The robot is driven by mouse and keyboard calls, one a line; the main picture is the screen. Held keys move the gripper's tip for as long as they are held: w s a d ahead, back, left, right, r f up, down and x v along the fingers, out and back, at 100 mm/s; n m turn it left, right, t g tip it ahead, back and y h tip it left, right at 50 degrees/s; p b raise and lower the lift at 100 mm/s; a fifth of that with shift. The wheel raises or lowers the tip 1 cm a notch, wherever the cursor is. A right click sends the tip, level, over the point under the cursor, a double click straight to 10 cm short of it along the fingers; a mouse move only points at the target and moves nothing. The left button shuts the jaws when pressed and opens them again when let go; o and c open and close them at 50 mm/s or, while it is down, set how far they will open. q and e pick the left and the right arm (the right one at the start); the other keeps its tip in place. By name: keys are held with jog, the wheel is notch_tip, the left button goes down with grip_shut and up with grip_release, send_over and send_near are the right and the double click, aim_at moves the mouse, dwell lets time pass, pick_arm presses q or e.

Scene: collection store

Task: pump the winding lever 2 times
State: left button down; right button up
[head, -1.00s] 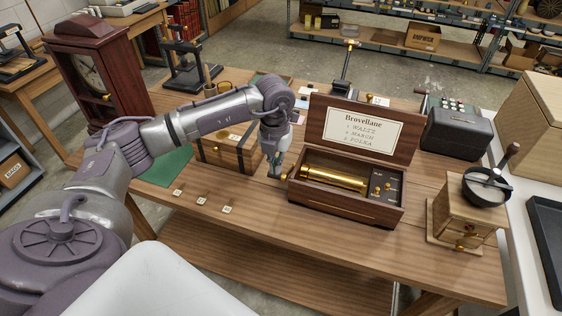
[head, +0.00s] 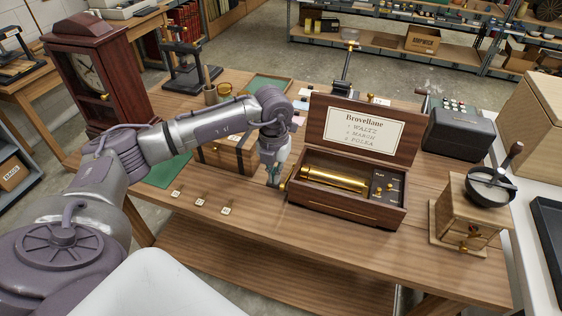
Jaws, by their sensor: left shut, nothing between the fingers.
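The open wooden music box (head: 345,213) stands on the table, with a brass cylinder (head: 333,179) inside and a lid card reading "Brovellane". A small brass knob (head: 283,187) shows at the box's left side and looks like the end of the winding lever; the rest of the lever is hard to make out. My left gripper (head: 273,182) points down just left of this knob, fingers shut and empty. I cannot tell whether it touches the knob. My right gripper is out of view.
A wooden chest (head: 228,155) stands close behind my left arm. A coffee grinder (head: 466,215) is at the right and a dark cash-register-like machine (head: 458,133) behind it. Small tags (head: 200,203) lie at the front left. The table front is mostly clear.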

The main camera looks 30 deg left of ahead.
aim_at(275, 186)
pick_arm(q)
jog(key=shift+s+f+b, duration=0.15)
jog(key=shift+f+b, duration=0.85)
jog(key=shift+f, duration=0.35)
jog(key=shift+f, duration=0.1)
jog(key=shift+f+b, duration=1.05)
jog(key=shift+f, duration=0.1)
jog(key=shift+r, duration=0.2)
